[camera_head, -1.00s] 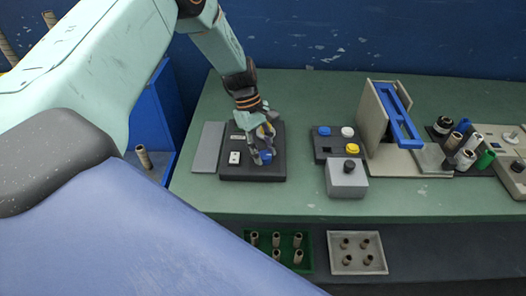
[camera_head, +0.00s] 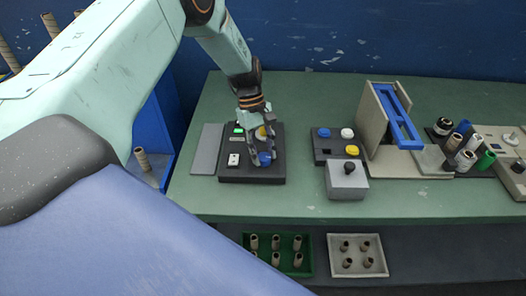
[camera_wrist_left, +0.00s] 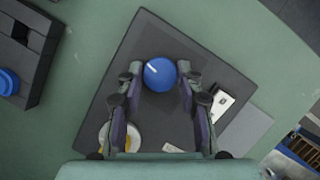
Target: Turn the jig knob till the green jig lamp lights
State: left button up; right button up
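The dark jig panel (camera_head: 232,174) lies on the green bench. Its blue knob (camera_head: 265,158) shows a white mark in the left wrist view (camera_wrist_left: 160,74). My left gripper (camera_head: 264,161) reaches down over the knob, with one finger on each side. In the left wrist view, the fingers (camera_wrist_left: 161,72) look open, with narrow gaps beside the knob. A small green lamp (camera_head: 239,129) glows at the panel's back left. It cannot be made out in the wrist view. My right gripper is not in view.
A yellow part (camera_head: 261,132) and a white switch plate (camera_head: 234,159) share the panel. A grey plate (camera_head: 206,150) lies left of it. A button box (camera_head: 324,150) and a grey box with a black knob (camera_head: 346,184) stand right, across clear bench.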

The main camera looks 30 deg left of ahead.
pick_arm(q)
jog(key=o, duration=0.4)
jog(key=shift+o, duration=0.2)
jog(key=v, duration=1.2)
